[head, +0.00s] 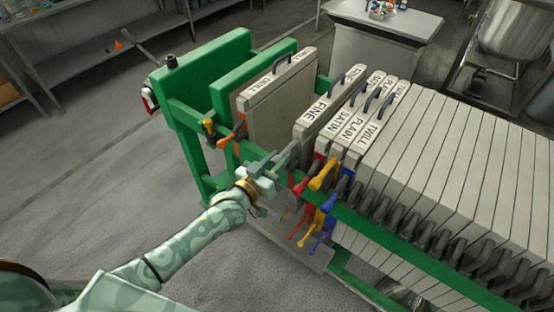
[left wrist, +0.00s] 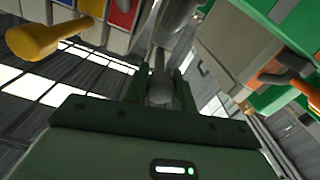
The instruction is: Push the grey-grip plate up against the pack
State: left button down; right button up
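The grey-grip plate (head: 315,112), labelled FINE, hangs in the green press frame, with a black handle on top. A clear gap lies on its left; on its right a narrower gap separates it from the pack of pale plates (head: 425,145). My left gripper (head: 272,163) is at the near side of this plate, at its grey grip (head: 290,154). In the left wrist view my left gripper (left wrist: 160,88) has its fingers close on both sides of the grey grip (left wrist: 161,78) and appears shut on it. Part of the grip is hidden by the gripper. My right gripper is not in view.
An orange-grip plate (head: 275,100) stands at left by the green end plates (head: 205,85). Red (head: 305,187), yellow (head: 323,175) and blue (head: 345,183) grips stick out just right of my gripper. The green rail (head: 385,228) runs along the near side. Floor at left is clear.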

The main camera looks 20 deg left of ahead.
pick_arm(q)
jog(key=d, duration=0.1)
jog(key=s+d+p, duration=0.1)
jog(key=d, duration=0.1)
jog(key=shift+s+d+f, duration=0.1)
dwell(0.3)
jog(key=c, duration=1.2)
grip_release()
jog(key=shift+d, duration=0.1)
jog(key=shift+o, duration=0.2)
jog(key=shift+d, duration=0.1)
